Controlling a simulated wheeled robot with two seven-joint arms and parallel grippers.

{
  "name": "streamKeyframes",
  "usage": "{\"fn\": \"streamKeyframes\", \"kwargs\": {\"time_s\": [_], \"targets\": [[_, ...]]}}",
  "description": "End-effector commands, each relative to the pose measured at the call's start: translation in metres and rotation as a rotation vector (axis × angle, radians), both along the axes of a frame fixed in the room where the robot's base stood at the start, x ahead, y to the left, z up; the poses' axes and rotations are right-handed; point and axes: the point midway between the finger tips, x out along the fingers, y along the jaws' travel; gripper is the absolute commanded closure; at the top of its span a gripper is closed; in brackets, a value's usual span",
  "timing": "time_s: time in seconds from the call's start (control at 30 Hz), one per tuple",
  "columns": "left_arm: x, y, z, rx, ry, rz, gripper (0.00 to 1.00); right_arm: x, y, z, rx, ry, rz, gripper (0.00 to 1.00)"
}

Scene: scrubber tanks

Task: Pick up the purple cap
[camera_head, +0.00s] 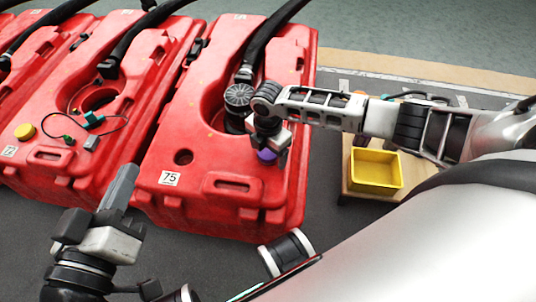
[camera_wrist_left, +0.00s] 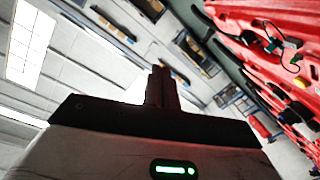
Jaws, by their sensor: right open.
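The purple cap (camera_head: 267,155) sits on the red tank marked 75 (camera_head: 225,208), near its front right part. It is partly hidden by my right gripper (camera_head: 267,154), which points down over it. My right gripper is open, with dark fingers seen on either side of the cap; I cannot tell whether they touch it. My left gripper (camera_head: 121,185) is at lower left in front of the tanks, pointing up and empty. Its fingers are together in the left wrist view (camera_wrist_left: 161,88).
More red tanks (camera_head: 85,140) with black hoses stand to the left, one bearing a yellow cap (camera_head: 25,131) and a teal fitting with cord (camera_head: 94,119). A yellow bin (camera_head: 376,172) stands on a wooden cart (camera_head: 350,181) at right. Dark floor lies in front.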

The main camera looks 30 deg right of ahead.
Motion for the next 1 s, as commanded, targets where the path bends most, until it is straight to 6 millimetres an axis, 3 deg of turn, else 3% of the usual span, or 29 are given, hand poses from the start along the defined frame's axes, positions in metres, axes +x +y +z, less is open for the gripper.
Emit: {"fn": "streamKeyframes", "kwargs": {"time_s": [0.07,0.23,0.67,0.8,0.87,1.0], "targets": [[0.000,0.000,0.001,0.000,0.000,0.000,1.00,0.000,0.000,0.000,0.000,0.000,0.000,0.21],[0.000,0.000,0.000,0.001,0.000,0.001,1.00,0.000,0.000,0.001,0.000,0.000,0.000,0.68],[0.001,0.001,0.004,0.016,-0.003,0.003,1.00,0.001,0.000,0.008,0.000,-0.001,0.000,0.69],[0.002,0.003,0.008,0.064,-0.001,0.012,1.00,0.001,0.001,0.027,0.002,-0.003,0.000,0.69],[-0.001,0.005,-0.003,0.116,0.027,0.011,1.00,0.001,0.001,0.038,0.002,-0.003,0.000,0.69],[-0.002,0.008,-0.008,0.189,0.037,0.016,1.00,0.006,0.024,0.064,0.006,-0.004,0.003,0.69]]}}
